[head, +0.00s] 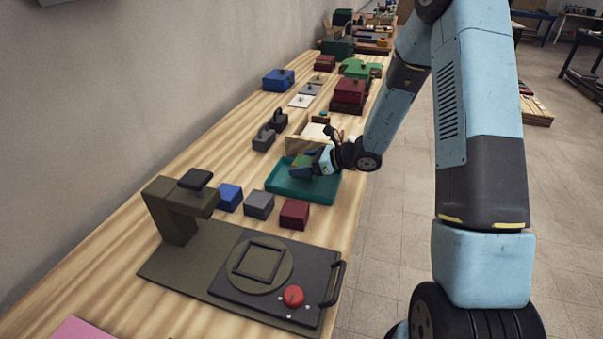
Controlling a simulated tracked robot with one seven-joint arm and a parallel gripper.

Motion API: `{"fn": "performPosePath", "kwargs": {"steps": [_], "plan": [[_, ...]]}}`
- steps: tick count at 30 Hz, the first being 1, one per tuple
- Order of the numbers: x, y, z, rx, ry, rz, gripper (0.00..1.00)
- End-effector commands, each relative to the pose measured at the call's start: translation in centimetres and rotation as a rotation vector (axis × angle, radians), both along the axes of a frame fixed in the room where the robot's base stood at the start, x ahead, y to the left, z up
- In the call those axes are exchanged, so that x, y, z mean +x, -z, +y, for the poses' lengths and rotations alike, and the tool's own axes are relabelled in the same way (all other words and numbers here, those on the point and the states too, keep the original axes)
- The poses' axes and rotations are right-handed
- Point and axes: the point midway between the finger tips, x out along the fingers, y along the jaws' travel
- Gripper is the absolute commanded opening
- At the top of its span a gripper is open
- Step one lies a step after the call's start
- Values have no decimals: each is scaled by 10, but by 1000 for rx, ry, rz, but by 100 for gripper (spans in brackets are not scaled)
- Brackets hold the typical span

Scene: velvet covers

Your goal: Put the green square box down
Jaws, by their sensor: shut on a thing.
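My gripper (315,164) reaches from the right over a teal tray (323,191) on the wooden bench. It is shut on a small green box (303,161), which is partly hidden by the fingers. The box is at or just above the tray; I cannot tell whether it touches the tray floor.
Blue (230,197), grey (259,204) and dark red (294,213) blocks stand in front of the tray. An olive press-like fixture (183,215) with a red knob (293,296) is nearer. A wooden box (297,134) stands behind the tray. Dark weights (264,138) sit to its left.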

Motion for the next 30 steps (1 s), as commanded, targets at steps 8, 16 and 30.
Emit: {"fn": "performPosePath", "kwargs": {"steps": [8, 16, 30], "plan": [[7, 17, 2, 1, 1, 2, 43], [7, 39, 2, 1, 1, -1, 43], [7, 40, 1, 0, 1, 0, 94]]}}
